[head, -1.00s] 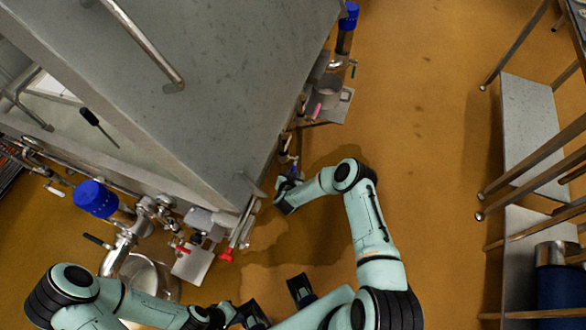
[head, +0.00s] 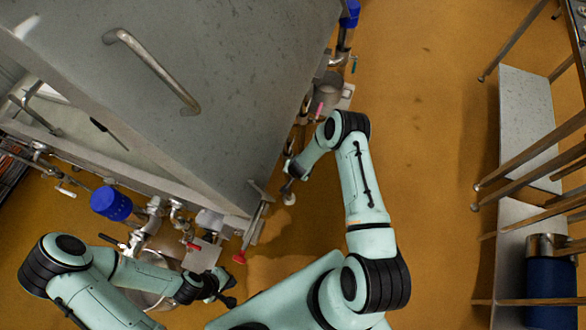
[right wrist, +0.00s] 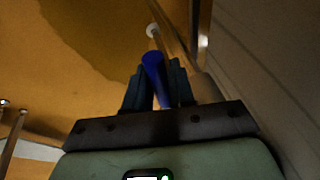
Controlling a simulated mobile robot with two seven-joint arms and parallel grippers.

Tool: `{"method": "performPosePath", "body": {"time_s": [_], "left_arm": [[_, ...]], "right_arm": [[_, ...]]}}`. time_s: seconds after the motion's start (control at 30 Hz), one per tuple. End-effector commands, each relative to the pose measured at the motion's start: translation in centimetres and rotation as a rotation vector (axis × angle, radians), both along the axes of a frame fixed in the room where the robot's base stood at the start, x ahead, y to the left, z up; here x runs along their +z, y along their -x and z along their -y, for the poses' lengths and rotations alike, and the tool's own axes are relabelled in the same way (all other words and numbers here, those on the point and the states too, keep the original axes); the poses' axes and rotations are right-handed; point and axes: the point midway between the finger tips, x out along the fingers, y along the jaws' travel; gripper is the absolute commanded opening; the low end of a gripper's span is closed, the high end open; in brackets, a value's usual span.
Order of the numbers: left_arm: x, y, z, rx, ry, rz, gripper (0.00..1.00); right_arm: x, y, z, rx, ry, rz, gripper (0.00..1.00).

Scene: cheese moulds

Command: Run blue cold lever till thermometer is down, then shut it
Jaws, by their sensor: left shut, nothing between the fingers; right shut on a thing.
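The blue lever (right wrist: 153,70) shows in the right wrist view, standing between the two dark fingers. My right gripper (right wrist: 158,90) is shut on it. In the head view my right gripper (head: 291,170) is beside the right wall of the big grey vat (head: 200,60), and the lever is mostly hidden there. My left gripper (head: 228,293) is shut and empty, low in front of the vat near the front fittings. I cannot make out a thermometer or any reading; a dark rod (head: 108,134) lies at the vat's front edge, its kind unclear.
A red handle (head: 239,258) and a blue cylinder (head: 111,204) are on the vat's front side. A pink-handled fitting (head: 319,110) is farther along the right wall. Metal shelving (head: 525,120) stands at the right. The brown floor (head: 425,130) between is clear.

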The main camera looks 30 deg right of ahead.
Motion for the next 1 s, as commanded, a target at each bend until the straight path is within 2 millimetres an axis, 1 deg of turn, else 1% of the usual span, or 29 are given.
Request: {"method": "performPosePath", "body": {"time_s": [0.47,0.5,0.83,0.93,1.0], "left_arm": [[0.2,-0.1,0.0,0.0,0.0,0.001,0.0],[0.2,-0.1,0.0,0.0,0.0,0.001,0.0],[0.1,-0.1,0.0,0.0,0.0,0.001,0.0],[0.0,0.0,0.0,0.0,0.0,0.0,0.0],[-0.1,0.1,0.0,0.0,0.0,-0.001,0.0]], "right_arm": [[0.1,0.2,-0.2,0.002,-0.015,-0.01,0.0],[0.1,0.2,-0.2,0.002,-0.015,-0.01,0.29],[0.3,0.2,-0.1,0.002,-0.012,-0.009,0.29],[1.1,0.4,-0.1,0.002,-0.011,-0.007,0.29],[2.1,0.7,-0.2,0.004,-0.01,-0.006,0.29]]}}
